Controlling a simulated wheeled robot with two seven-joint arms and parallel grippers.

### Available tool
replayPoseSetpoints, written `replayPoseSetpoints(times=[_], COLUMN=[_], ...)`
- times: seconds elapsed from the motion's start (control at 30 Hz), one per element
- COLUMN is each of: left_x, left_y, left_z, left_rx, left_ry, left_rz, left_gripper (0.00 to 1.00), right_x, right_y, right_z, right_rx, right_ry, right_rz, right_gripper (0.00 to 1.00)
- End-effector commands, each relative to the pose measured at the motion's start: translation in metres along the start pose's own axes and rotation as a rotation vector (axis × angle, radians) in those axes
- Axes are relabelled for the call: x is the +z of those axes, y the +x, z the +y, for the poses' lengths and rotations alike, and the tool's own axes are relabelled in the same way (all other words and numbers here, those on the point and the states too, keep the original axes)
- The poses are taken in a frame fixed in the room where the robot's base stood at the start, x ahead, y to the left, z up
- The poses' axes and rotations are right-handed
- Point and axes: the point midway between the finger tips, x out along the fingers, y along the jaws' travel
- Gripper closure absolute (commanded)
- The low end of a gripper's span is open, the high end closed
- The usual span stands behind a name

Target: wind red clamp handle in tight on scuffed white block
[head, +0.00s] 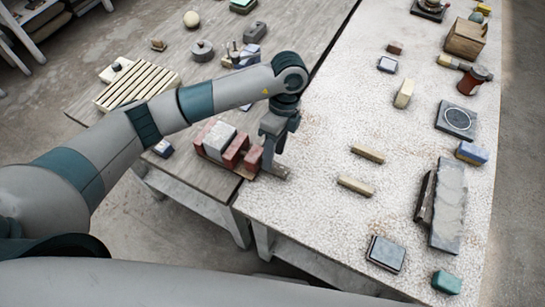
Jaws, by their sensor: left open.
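A clamp with red parts stands at the near corner of the wooden table. The scuffed white block (219,139) sits between its left red jaw (202,136) and its right red jaw (235,150). A red piece, seemingly the clamp handle (253,158), is at the right end, with a gap between it and the right jaw. My left gripper (269,160) points down just right of this red piece and is open. Its fingers partly overlap the handle's side in the picture, so I cannot tell whether they touch it. My right gripper is not in view.
A slatted wooden rack (137,86) lies left of my forearm. The speckled white table (320,130) is clear nearest the gripper; two yellowish sticks (367,154) (355,186) lie further right.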

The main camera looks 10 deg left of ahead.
Motion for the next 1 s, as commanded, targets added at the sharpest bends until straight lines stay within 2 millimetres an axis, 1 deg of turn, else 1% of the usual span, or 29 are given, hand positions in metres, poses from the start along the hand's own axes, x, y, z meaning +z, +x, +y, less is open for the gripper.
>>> replayPoseSetpoints(times=[0.03, 0.13, 0.3, 0.43, 0.67, 0.77, 0.8, 0.83, 0.87, 1.0], left_x=[0.0, 0.0, 0.0, 0.001, 0.001, 0.0, 0.0, 0.0, 0.0, 0.0], left_y=[0.006, 0.019, 0.032, 0.036, 0.036, 0.036, 0.036, 0.036, 0.036, 0.035], left_z=[0.002, 0.001, 0.0, 0.0, 0.0, 0.0, 0.0, 0.0, 0.0, 0.0], left_rx=[0.003, 0.002, 0.001, 0.0, 0.0, 0.0, 0.0, 0.0, 0.0, 0.001], left_ry=[-0.002, -0.002, -0.001, -0.002, -0.001, -0.001, -0.001, -0.001, -0.001, -0.001], left_rz=[-0.001, 0.0, 0.0, -0.001, -0.001, 0.0, 0.0, 0.0, 0.0, 0.0], left_gripper=[0.54, 0.54, 0.54, 0.54, 0.54, 0.76, 0.85, 0.93, 0.96, 0.96], right_x=[0.0, -0.001, -0.001, -0.001, -0.001, -0.001, -0.001, -0.001, -0.001, -0.001], right_y=[-0.005, -0.009, -0.011, -0.011, -0.011, -0.011, -0.011, -0.011, -0.011, -0.011], right_z=[0.0, 0.0, 0.0, 0.0, 0.0, 0.0, 0.0, 0.0, 0.0, 0.001], right_rx=[0.0, 0.0, 0.0, 0.0, 0.0, 0.0, 0.0, 0.0, 0.0, 0.0], right_ry=[0.0, 0.0, 0.0, 0.0, 0.0, -0.001, -0.001, -0.001, -0.001, -0.001], right_rz=[0.0, 0.0, 0.0, 0.0, 0.0, 0.0, 0.0, 0.0, 0.0, 0.0], right_gripper=[0.69, 0.69, 0.69, 0.69, 0.69, 0.69, 0.69, 0.69, 0.69, 0.69])
